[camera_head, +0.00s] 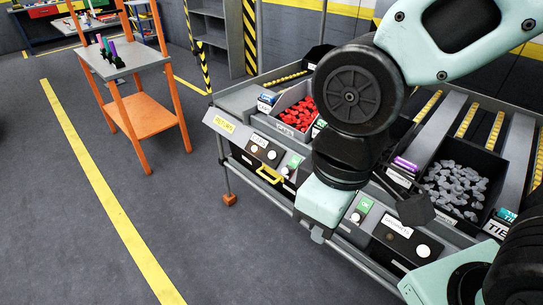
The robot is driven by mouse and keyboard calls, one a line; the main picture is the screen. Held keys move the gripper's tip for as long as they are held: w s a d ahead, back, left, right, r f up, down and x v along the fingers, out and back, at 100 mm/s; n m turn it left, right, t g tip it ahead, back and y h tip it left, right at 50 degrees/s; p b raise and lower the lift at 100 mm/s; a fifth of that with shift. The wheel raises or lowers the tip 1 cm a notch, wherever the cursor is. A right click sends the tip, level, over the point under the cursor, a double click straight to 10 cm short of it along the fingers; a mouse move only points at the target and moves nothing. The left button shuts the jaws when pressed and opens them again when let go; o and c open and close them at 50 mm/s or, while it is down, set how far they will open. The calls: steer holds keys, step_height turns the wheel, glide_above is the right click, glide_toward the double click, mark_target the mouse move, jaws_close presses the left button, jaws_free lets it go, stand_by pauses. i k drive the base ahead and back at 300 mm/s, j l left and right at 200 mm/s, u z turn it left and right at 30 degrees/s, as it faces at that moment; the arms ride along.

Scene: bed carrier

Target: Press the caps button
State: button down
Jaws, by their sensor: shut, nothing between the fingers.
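A sloped front panel (335,226) runs along the workstation. A white label (258,140) on its left part is too small to read surely; it may say CAPS. Round buttons sit below it, one pale (272,155) and one darker (254,149). Farther right, another white label (397,225) has its own round buttons, one of them pale (423,250); its word is also unclear. My gripper (318,236) shows only as a small grey tip below my pale wrist, in front of the panel between the two labelled groups. It appears shut and empty. My arm hides the panel's middle.
A bin of red parts (288,108) and a bin of grey parts (458,190) sit behind the panel. A yellow handle (269,174) juts out below the left buttons. An orange-framed cart (134,118) stands at left. The floor between is clear.

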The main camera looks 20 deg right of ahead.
mark_target(272, 155)
steer(key=i+j+z, duration=0.15)
steer(key=j, duration=0.3)
steer(key=i+j+z, duration=0.15)
steer(key=j, duration=0.3)
steer(key=i+j+z, duration=0.15)
steer(key=j, duration=0.35)
steer(key=i+j+z, duration=0.15)
steer(key=j, duration=0.35)
steer(key=i+j+z, duration=0.1)
steer(key=j, duration=0.4)
steer(key=i+j+z, duration=0.15)
steer(key=j, duration=0.35)
steer(key=k, duration=0.05)
